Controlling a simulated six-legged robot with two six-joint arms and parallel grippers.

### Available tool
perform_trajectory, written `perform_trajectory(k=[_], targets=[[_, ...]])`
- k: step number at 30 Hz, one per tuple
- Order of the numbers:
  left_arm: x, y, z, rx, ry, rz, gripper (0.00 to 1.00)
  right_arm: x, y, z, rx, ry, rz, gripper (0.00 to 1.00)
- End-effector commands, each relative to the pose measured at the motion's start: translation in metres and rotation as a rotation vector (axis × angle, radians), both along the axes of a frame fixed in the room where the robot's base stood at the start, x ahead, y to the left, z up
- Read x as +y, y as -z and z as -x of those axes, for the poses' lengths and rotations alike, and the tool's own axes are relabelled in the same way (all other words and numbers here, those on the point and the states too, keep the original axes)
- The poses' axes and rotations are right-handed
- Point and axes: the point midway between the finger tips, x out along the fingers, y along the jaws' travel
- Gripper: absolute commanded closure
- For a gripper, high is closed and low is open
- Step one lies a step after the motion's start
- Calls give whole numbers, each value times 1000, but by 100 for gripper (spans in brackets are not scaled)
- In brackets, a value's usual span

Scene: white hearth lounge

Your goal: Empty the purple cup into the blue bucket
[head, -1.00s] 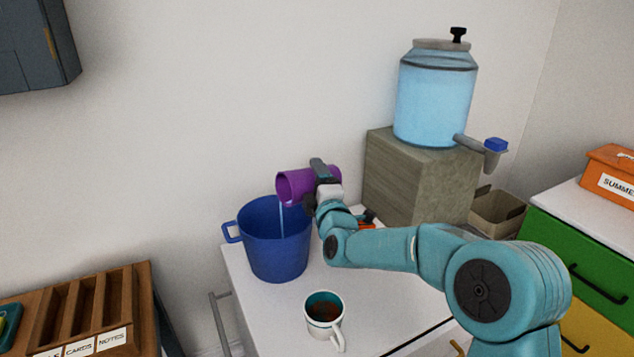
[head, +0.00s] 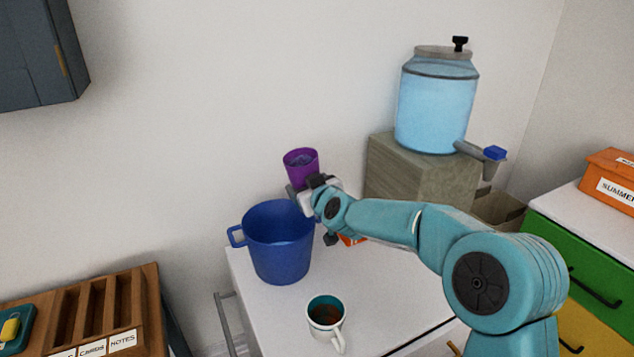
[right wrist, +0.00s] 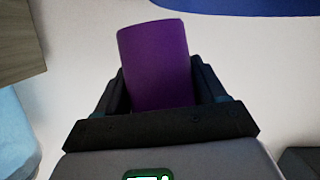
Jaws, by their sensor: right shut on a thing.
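The purple cup (head: 301,165) is nearly upright above the back right rim of the blue bucket (head: 279,251). Its opening shows in the head view, but I cannot tell whether any liquid is left inside. My right gripper (head: 304,190) is shut on the cup. The right wrist view shows the cup (right wrist: 155,62) between the two dark fingers (right wrist: 160,95). The bucket stands upright on the white cabinet top, and its inside bottom is hidden. No stream falls from the cup. My left gripper is not in view.
A white mug (head: 326,322) with dark contents stands in front of the bucket. A water dispenser (head: 437,108) sits on a wooden block (head: 420,176) at the back right. A wooden organiser (head: 97,308) is at left. An orange thing behind my arm is mostly hidden.

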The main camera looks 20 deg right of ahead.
Motion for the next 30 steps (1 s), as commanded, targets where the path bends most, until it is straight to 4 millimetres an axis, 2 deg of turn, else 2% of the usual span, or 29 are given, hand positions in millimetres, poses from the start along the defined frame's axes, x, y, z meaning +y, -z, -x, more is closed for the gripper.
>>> perform_trajectory(k=[1, 5, 14, 27, 30], targets=[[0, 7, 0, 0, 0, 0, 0, 5, 2, 1, 8, -1, -69, 68], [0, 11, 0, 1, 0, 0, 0, 12, 1, 2, 28, 0, -190, 68], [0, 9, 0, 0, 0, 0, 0, 13, -2, 2, 31, 1, -202, 68], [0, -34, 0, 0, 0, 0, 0, 13, -42, 2, 32, 1, -200, 68], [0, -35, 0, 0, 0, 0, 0, 13, -42, 2, 32, 1, -200, 68]])
